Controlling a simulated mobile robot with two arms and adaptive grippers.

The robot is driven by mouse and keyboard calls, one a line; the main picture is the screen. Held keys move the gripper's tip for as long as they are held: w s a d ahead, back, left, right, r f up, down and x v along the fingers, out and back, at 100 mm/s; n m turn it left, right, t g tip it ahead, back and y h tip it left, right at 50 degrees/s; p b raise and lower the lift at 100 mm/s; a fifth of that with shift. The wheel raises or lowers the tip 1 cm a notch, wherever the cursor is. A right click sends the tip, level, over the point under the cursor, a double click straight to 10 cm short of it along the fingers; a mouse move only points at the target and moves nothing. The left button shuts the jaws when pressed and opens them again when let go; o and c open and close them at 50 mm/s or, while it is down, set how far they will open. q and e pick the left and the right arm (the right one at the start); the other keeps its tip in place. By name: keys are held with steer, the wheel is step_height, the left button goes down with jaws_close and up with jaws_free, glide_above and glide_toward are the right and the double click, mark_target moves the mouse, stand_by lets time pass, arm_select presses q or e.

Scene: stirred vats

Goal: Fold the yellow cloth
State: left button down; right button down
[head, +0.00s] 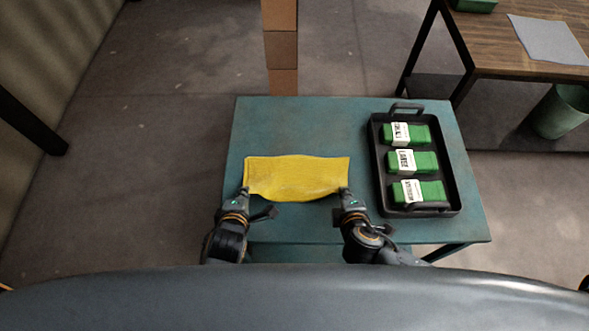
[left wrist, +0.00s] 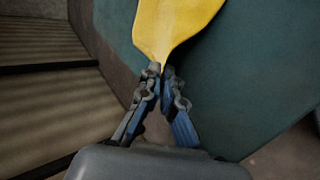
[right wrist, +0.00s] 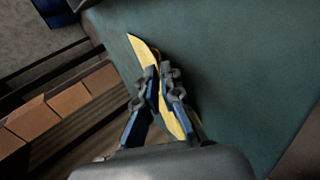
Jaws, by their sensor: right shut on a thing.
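The yellow cloth (head: 295,177) lies across the blue-green table (head: 265,120), wider than deep, its near edge bowed toward me. My left gripper (head: 243,191) is at its near left corner. In the left wrist view, the cloth (left wrist: 172,25) narrows to a point between the fingertips of the left gripper (left wrist: 161,70), which look shut on it. My right gripper (head: 345,190) is at the near right corner. In the right wrist view, the right gripper (right wrist: 162,72) is shut on the cloth (right wrist: 143,50), which shows as a narrow strip there. The fingers hide part of it.
A black tray (head: 376,180) with three labelled green boxes (head: 413,161) stands right of the cloth, close to my right gripper. A wooden table (head: 520,50) stands at the back right, a brown box stack (head: 281,48) behind. The table's back left is clear.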

arm_select(q)
steer(key=shift+s+f+t, duration=0.3)
steer(key=shift+s+f, duration=0.15)
steer(key=shift+s, duration=0.05)
arm_select(e)
steer(key=shift+s+f+t, duration=0.3)
steer(key=shift+s+f, duration=0.15)
arm_select(q)
steer(key=c, duration=1.2)
jaws_free()
arm_select(e)
steer(key=c, duration=1.2)
jaws_free()
